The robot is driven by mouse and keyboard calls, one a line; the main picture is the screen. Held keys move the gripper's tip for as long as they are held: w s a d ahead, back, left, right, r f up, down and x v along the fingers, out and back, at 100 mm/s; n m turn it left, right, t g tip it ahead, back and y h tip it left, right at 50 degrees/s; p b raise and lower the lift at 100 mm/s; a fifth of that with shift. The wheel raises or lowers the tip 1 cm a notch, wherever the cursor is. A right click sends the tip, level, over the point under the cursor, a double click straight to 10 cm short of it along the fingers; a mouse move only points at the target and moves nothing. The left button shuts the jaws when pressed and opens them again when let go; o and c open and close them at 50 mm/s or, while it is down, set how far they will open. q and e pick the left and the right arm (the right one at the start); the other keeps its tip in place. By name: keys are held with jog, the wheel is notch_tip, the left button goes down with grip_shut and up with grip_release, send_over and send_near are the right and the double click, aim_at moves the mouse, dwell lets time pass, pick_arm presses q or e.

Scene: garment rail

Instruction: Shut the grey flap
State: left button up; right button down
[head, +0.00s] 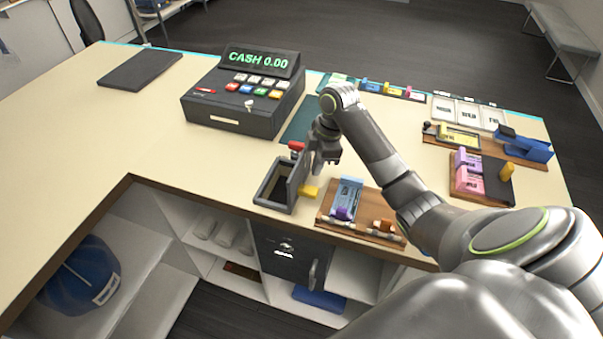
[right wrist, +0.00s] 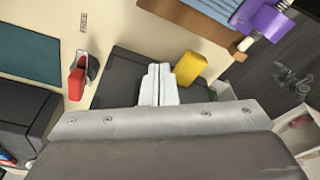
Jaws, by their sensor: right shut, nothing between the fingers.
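The grey flap (head: 298,178) stands raised on the right side of a small grey box (head: 268,199) at the counter's front edge. The box's dark inside shows to the left of the flap. A yellow tab (head: 309,192) sticks out on the flap's right side; it also shows in the right wrist view (right wrist: 188,68). My right gripper (head: 317,167) is shut and empty, close beside the flap's upper part. In the right wrist view its closed fingers (right wrist: 158,85) lie in front of the dark grey flap (right wrist: 125,78); I cannot tell if they touch. My left gripper is not in view.
A red-topped piece (head: 296,147) stands just behind the box. A wooden board (head: 330,217) with a blue item and rollers lies close on the right. The cash register (head: 235,108) stands behind on the left.

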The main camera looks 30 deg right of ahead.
aim_at(302, 162)
jog(key=shift+w+a, duration=0.1)
jog(key=shift+w, duration=0.05)
jog(key=shift+w+a+b, duration=0.3)
jog(key=shift+w+a, duration=0.95)
jog(key=shift+w, duration=0.15)
jog(key=r+p, duration=0.6)
jog(key=p, duration=0.1)
jog(key=s+d+r+p, duration=0.1)
jog(key=r+p, duration=0.2)
jog(key=p, duration=0.1)
dwell(0.3)
dwell(0.8)
